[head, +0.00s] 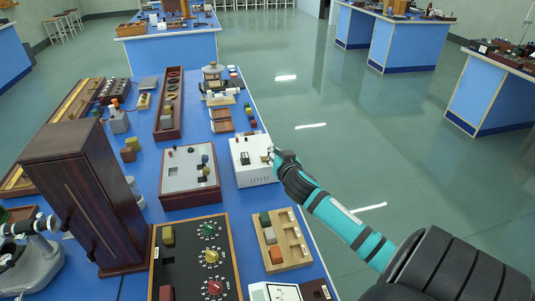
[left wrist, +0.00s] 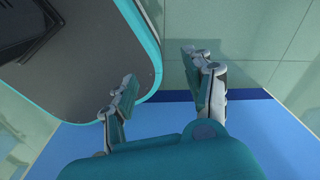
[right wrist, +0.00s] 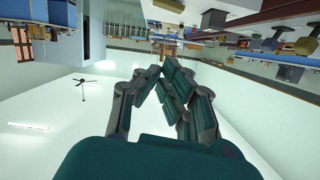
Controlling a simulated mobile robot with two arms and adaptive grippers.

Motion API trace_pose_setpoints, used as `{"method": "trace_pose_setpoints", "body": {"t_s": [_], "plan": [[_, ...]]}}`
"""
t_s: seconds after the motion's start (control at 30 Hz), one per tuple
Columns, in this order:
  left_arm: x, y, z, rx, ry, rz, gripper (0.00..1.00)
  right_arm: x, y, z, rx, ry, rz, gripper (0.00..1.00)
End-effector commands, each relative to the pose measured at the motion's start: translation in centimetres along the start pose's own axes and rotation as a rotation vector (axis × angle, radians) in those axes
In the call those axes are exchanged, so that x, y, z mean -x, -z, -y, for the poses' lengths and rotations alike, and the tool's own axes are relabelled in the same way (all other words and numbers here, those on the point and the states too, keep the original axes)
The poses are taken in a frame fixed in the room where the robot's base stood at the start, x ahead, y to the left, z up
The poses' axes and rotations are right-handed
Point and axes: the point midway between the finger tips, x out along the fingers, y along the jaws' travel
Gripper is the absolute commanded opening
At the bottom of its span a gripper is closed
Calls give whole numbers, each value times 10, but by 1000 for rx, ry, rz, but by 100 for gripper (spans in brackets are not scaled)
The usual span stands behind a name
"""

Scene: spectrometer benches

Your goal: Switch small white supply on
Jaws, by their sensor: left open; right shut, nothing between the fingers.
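The small white supply (head: 246,166) is a low white box near the right edge of the blue bench in the head view, with a dark switch or meter and small knobs on its top. My right gripper (head: 274,154) is shut and empty at the box's right side, its fingertips over or beside the right edge of the top. I cannot tell whether they touch it. The fingers hide part of that edge. In the right wrist view the closed fingers (right wrist: 158,74) show. My left gripper (left wrist: 162,75) is open and empty in the left wrist view, away from the supply.
A grey-topped instrument box (head: 188,181) stands left of the supply. A black panel with coloured knobs (head: 194,262) and a wooden tray with blocks (head: 292,246) are nearer. A tall dark wooden cabinet (head: 88,195) stands at left. Open floor (head: 345,150) lies right of the bench.

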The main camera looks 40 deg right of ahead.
Motion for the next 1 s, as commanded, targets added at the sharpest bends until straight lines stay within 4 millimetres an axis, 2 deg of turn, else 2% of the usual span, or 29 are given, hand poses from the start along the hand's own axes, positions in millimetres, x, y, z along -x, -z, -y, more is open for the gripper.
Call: {"method": "trace_pose_setpoints", "body": {"t_s": [0.03,0.17,0.37,0.43,0.6,1.0], "plan": [[3,11,2,0,2,-16,52,-11,2,0,1,-2,0,0],[7,28,4,0,4,-44,52,-37,3,0,2,-2,-2,0],[10,27,4,0,4,-40,52,-71,2,0,1,-2,-1,0],[10,22,3,0,4,-33,52,-74,-13,0,1,-1,4,0],[9,12,2,0,2,-18,52,-78,-32,0,0,-1,1,0],[9,12,2,1,2,-17,52,-80,-39,0,1,0,1,0]]}}
